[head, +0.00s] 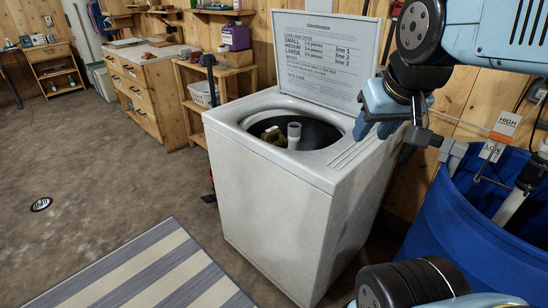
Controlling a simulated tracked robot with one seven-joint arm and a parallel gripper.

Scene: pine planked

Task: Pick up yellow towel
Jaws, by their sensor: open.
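A white top-loading washing machine (285,205) stands in the middle of the head view with its lid (320,60) raised. In its dark drum, left of the light grey central post (294,136), a small yellowish-olive patch shows, likely the yellow towel (271,136). The drum rim hides the rest of it. My gripper (376,131) hangs over the right part of the machine's top, right of the drum opening and apart from the towel. It is open, and I see nothing held in it.
A blue barrel (470,225) with pipes and tags stands close on the right. A wooden shelf with a white basket (202,94) and a drawer cabinet (142,88) stand behind left. A striped rug (150,275) lies in front; the floor left is clear.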

